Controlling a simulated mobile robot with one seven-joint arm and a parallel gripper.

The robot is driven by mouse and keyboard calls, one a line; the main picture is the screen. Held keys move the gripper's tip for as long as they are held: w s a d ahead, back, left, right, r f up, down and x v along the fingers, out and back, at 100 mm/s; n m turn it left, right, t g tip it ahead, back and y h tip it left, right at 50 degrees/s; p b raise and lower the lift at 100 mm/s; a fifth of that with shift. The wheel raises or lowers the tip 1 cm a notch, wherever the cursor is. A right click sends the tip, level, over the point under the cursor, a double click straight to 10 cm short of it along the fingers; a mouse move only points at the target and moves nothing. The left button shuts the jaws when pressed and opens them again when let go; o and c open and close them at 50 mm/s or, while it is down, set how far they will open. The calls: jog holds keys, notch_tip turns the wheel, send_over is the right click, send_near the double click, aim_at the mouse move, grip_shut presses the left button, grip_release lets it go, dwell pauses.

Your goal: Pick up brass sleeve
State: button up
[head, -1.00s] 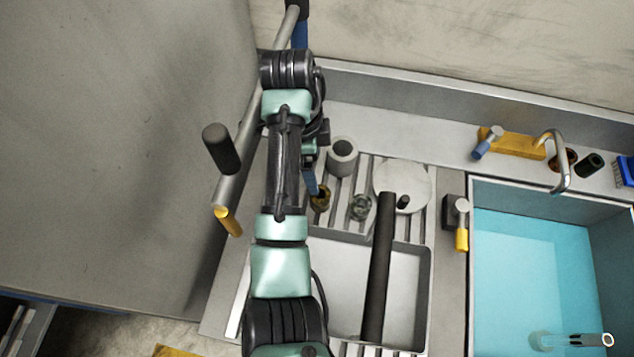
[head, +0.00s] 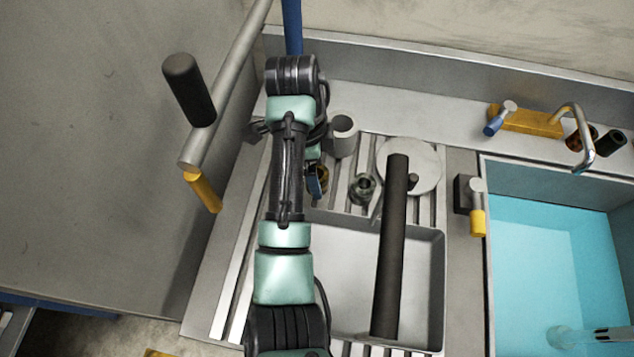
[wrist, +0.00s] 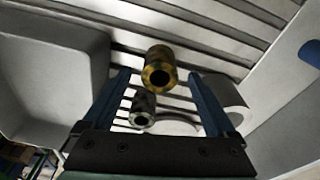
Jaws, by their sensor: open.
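The brass sleeve (wrist: 158,68) is a short, worn yellow-brown tube with a dark bore. In the wrist view it shows in the gap between the fingers of my gripper (wrist: 159,75), with space on both sides. My gripper is open and holds nothing. In the head view the brass sleeve (head: 322,173) stands on the slatted rack, partly hidden by a blue finger of my gripper (head: 315,182). My arm hides the rest of the gripper there. How far the fingers reach down around the sleeve is unclear.
A grey sleeve (head: 362,187) stands close by on the rack, right of the brass one. A pale hollow cylinder (head: 343,136) is behind. A round white disc (head: 425,165) and a long dark bar (head: 391,250) lie to the right, beside a water-filled basin (head: 545,260).

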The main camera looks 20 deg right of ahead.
notch_tip(320, 180, down, 2)
jog(key=shift+s+d+f+b, duration=0.1)
jog(key=shift+d+f+b, duration=0.1)
jog(key=shift+b, duration=0.5)
jog(key=shift+r, duration=0.1)
grip_shut()
